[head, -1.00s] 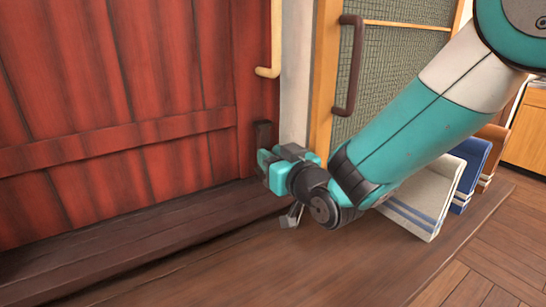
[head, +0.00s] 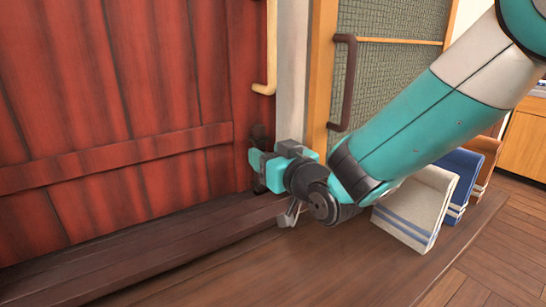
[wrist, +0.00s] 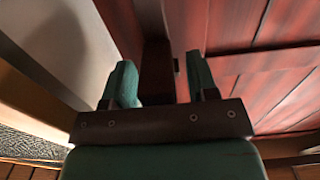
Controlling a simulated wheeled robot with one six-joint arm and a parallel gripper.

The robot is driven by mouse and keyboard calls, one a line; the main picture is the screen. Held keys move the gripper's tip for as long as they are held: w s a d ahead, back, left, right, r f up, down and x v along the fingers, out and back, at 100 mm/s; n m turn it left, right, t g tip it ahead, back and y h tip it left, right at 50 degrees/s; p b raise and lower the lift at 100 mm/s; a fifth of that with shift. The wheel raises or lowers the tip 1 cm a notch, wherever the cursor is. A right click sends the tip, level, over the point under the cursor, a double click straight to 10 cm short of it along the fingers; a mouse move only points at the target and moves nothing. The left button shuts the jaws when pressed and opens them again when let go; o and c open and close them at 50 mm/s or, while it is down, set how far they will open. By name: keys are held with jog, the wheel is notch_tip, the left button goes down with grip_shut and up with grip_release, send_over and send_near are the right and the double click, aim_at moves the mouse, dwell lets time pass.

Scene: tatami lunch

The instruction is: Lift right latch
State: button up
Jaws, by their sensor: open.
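The red plank door (head: 120,90) fills the left of the head view. A small dark latch (head: 258,133) sits low at the door's right edge, partly hidden by my gripper. My gripper (head: 257,165) is open at the latch, its teal fingers close to the door edge. In the wrist view my open gripper (wrist: 160,80) has a finger on each side of a dark upright strip (wrist: 157,72), which seems to be the latch. I cannot tell whether the fingers touch it.
A cream handle (head: 267,55) is above the latch. A green woven panel door (head: 390,75) with a dark handle (head: 345,85) stands to the right. A dark wooden step (head: 130,250) runs below the door.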

jog(key=b+v, duration=1.3)
jog(key=v, duration=0.4)
jog(key=shift+d, duration=0.2)
jog(key=shift+s, duration=0.15)
